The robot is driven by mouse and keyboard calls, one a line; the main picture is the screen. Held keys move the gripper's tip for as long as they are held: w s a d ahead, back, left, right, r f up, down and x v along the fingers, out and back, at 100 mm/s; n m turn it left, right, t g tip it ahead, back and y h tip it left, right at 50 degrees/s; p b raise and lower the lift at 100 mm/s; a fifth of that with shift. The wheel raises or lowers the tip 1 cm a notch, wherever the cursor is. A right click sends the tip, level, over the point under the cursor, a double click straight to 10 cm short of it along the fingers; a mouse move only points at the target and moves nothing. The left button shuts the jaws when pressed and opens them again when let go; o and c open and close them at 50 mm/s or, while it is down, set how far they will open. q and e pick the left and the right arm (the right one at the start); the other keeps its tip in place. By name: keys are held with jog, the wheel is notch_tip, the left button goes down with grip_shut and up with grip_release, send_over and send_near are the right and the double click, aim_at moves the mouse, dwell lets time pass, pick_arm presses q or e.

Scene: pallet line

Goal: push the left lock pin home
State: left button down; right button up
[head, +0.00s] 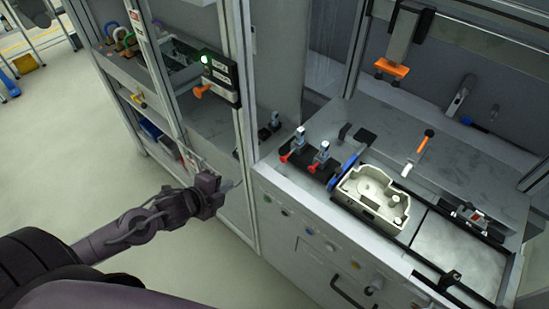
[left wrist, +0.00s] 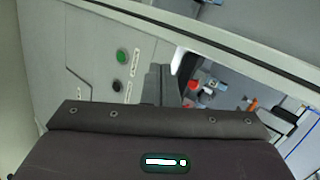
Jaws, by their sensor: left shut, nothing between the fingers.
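My left gripper (head: 230,185) is shut and empty. It is in front of the glazed cabinet's corner post, left of the workbench and apart from the bench fittings. In the left wrist view its dark fingers (left wrist: 160,84) show beyond the wrist body. Two red-handled fittings with upright grey blocks, a left one (head: 295,146) and a right one (head: 320,160), stand on a black base at the bench's left front. I cannot tell whether either is the left lock pin. A beige housing (head: 368,194) sits to their right. My right gripper is not in view.
The bench front has a row of buttons; a green one (left wrist: 122,55) shows in the left wrist view. An orange-handled lever (head: 424,141) stands behind the housing. The cabinet (head: 243,85) with a green-lit lock box (head: 217,75) is at the left.

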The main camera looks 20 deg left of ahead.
pick_arm(q)
jog(key=d+r+m+h, duration=0.2)
jog(key=d+r+m, duration=0.1)
jog(key=d+r, duration=0.35)
jog(key=p, duration=0.2)
send_near(282, 158)
notch_tip(282, 158, down, 4)
jog(key=w, duration=0.1)
jog(key=w+d, duration=0.1)
jog(key=w+d+p, duration=0.1)
jog(key=w, duration=0.1)
jog(key=shift+w, duration=0.15)
jog(key=shift+w+p, duration=0.3)
jog(key=shift+w, duration=0.05)
jog(key=shift+f, duration=0.1)
jog(key=shift+w+d+b, duration=0.15)
jog(key=shift+w+b, duration=0.2)
jog(key=shift+w+d+b, duration=0.2)
jog(key=shift+w+b, duration=0.1)
jog(key=shift+w, duration=0.25)
jog(key=shift+w+d+b, duration=0.2)
jog(key=shift+w+b, duration=0.1)
jog(key=shift+w, duration=0.3)
jog(key=shift+s, duration=0.1)
